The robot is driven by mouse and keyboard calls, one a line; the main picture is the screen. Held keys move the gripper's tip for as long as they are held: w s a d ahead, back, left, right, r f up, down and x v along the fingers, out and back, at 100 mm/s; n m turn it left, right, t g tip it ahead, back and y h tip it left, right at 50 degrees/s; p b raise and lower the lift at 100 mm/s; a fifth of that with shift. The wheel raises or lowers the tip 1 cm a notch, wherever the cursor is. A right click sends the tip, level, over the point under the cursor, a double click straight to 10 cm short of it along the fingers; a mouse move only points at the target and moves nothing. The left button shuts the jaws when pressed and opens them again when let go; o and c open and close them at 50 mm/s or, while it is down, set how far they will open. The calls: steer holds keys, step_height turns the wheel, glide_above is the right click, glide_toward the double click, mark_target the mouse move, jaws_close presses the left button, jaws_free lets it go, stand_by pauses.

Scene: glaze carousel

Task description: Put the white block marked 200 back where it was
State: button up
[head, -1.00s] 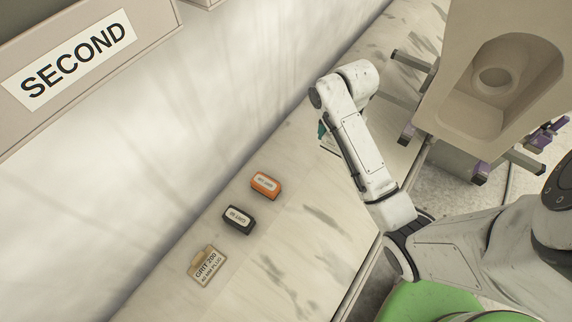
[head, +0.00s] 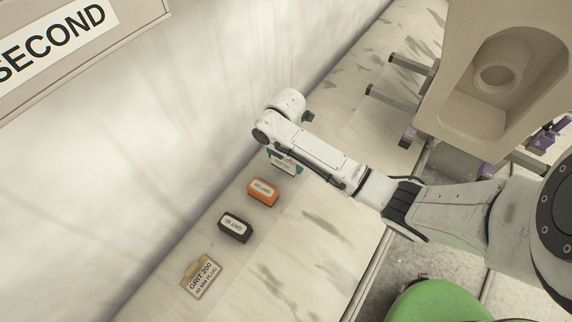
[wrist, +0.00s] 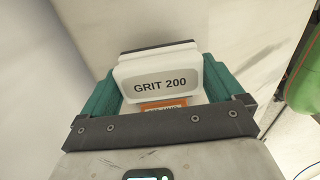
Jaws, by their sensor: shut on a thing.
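My gripper (head: 284,164) is shut on the white block (wrist: 160,83), whose label reads GRIT 200. The teal fingers hold it by its two ends in the wrist view. In the head view the block (head: 284,167) shows partly beneath my arm, just beyond the orange block (head: 262,192). It appears held above the pale counter (head: 310,245); the exact height is unclear. The orange block's label also shows past the white block in the wrist view (wrist: 163,105). A tan tag (head: 203,278) reading GRIT 200, 60 MM PLUG lies at the near end of the row.
A black block (head: 234,227) stands between the orange block and the tan tag. A white wall runs along the counter's left side, with a SECOND sign (head: 60,40). A large beige fixture (head: 450,100) is at the right. The counter right of the row is clear.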

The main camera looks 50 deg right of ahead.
mark_target(286, 164)
steer(key=shift+f+b, duration=0.6)
steer(key=shift+f, duration=0.9)
steer(key=shift+f, duration=0.2)
steer(key=o, duration=0.6)
steer(key=shift+o, duration=0.2)
